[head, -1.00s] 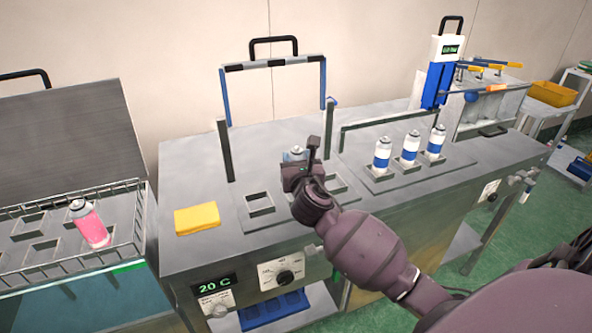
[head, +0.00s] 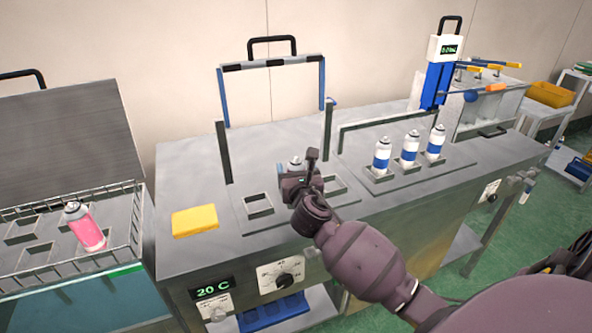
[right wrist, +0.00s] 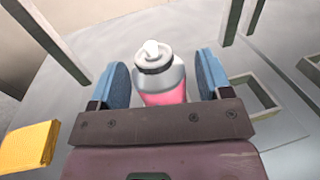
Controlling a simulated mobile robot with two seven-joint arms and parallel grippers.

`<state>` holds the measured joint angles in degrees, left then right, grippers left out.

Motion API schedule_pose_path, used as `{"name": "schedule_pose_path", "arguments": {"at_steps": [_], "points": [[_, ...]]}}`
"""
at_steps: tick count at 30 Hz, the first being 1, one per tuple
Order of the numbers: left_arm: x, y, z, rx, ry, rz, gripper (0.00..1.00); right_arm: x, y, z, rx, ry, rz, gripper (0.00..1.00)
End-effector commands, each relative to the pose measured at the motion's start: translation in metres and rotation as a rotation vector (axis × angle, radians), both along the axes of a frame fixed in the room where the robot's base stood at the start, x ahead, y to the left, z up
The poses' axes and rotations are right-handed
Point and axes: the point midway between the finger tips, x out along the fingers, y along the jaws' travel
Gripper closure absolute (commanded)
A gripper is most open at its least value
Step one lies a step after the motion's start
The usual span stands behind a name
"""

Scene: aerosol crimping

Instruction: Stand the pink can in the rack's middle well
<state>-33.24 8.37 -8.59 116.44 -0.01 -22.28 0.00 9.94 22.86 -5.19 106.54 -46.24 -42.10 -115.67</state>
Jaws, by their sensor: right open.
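A pink can (right wrist: 165,93) with a silver shoulder and white nozzle is between the two blue finger pads of my right gripper (right wrist: 163,85). Gaps show on both sides of the can, so the gripper is open around it. In the head view my right gripper (head: 297,177) is over the middle of the rack (head: 240,217), with the can's top (head: 295,162) showing just behind it. The can looks upright at the middle well, but its base and that well are hidden. The left well (head: 258,205) is empty. My left gripper is out of view.
Another pink can (head: 86,228) leans in the wire basket (head: 138,222) at left. A yellow sponge (head: 195,220) lies left of the rack. Several blue-and-white cans (head: 410,150) stand in a holder at right. A metal frame (head: 226,150) rises behind the rack.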

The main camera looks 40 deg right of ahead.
Motion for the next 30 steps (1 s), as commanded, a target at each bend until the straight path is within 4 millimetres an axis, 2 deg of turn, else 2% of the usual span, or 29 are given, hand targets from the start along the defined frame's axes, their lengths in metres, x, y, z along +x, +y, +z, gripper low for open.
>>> {"name": "schedule_pose_path", "arguments": {"at_steps": [5,15,21,27,30], "points": [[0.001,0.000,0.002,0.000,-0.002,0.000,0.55,-0.009,0.004,0.003,0.000,-0.001,0.001,0.28],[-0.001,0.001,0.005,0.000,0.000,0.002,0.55,-0.066,0.030,0.003,0.001,0.000,0.000,0.28],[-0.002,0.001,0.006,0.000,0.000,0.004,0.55,-0.094,0.043,0.002,0.001,0.000,0.001,0.28],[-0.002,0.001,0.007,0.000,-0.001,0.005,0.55,-0.108,0.049,0.002,0.006,0.001,0.001,0.28],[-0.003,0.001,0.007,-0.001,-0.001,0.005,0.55,-0.112,0.051,-0.007,0.069,-0.002,0.009,0.28]]}}
